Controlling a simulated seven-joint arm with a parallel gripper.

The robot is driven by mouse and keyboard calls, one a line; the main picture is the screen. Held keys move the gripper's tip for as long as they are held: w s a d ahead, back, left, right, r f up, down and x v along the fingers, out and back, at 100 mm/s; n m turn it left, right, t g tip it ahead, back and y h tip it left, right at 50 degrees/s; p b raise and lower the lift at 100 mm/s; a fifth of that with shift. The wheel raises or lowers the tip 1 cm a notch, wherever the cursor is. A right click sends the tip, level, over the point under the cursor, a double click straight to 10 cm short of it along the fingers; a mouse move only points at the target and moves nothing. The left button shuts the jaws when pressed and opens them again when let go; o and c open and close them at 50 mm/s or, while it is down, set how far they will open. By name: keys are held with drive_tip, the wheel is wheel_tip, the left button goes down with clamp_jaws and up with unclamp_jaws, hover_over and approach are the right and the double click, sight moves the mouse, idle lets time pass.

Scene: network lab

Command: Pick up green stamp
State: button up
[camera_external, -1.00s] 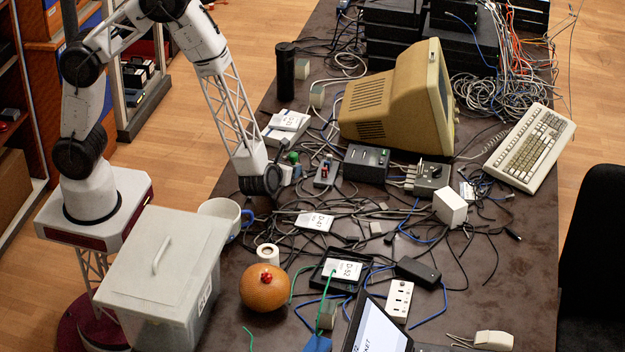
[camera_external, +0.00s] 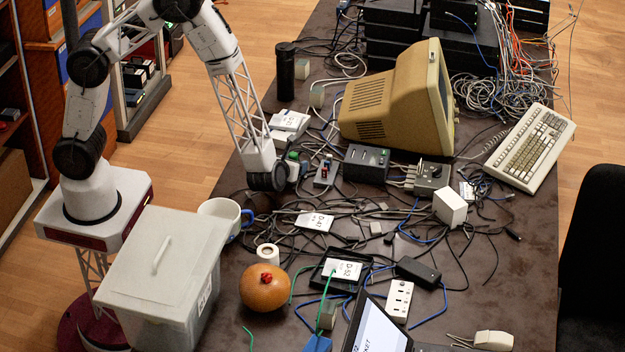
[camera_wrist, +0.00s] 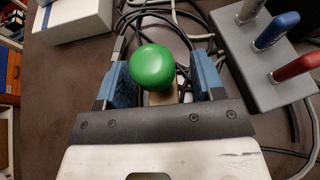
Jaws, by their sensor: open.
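The green stamp (camera_wrist: 153,68) has a round green knob, and in the wrist view it stands between the two blue fingers of my gripper (camera_wrist: 155,85). The fingers are apart, with a gap on each side of the knob. The stamp's lower part is mostly hidden beneath the knob. In the external view my gripper (camera_external: 278,172) is low over the table, and the stamp's green top (camera_external: 293,156) shows just beside it.
A grey holder (camera_wrist: 255,65) with blue and red handles stands close on the right in the wrist view. A white box (camera_wrist: 72,15) lies at the upper left. Black cables run around the stamp. A white mug (camera_external: 219,209) stands in front of the gripper.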

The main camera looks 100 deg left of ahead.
sight(292, 155)
idle(0.5)
drive_tip(key=c, duration=1)
drive_tip(key=shift+r, duration=0.25)
drive_tip(key=shift+r, duration=0.8)
drive_tip(key=shift+s+r, duration=0.2)
drive_tip(key=shift+r, duration=0.65)
drive_tip(key=s+d, duration=0.2)
drive_tip(key=s, duration=0.2)
drive_tip(key=s+d, duration=0.2)
drive_tip(key=s, duration=0.3)
drive_tip(key=s+d+r, duration=0.1)
drive_tip(key=s, duration=0.4)
drive_tip(key=shift+s+d+r, duration=0.1)
drive_tip(key=shift+s+d, duration=0.15)
drive_tip(key=shift+d, duration=0.15)
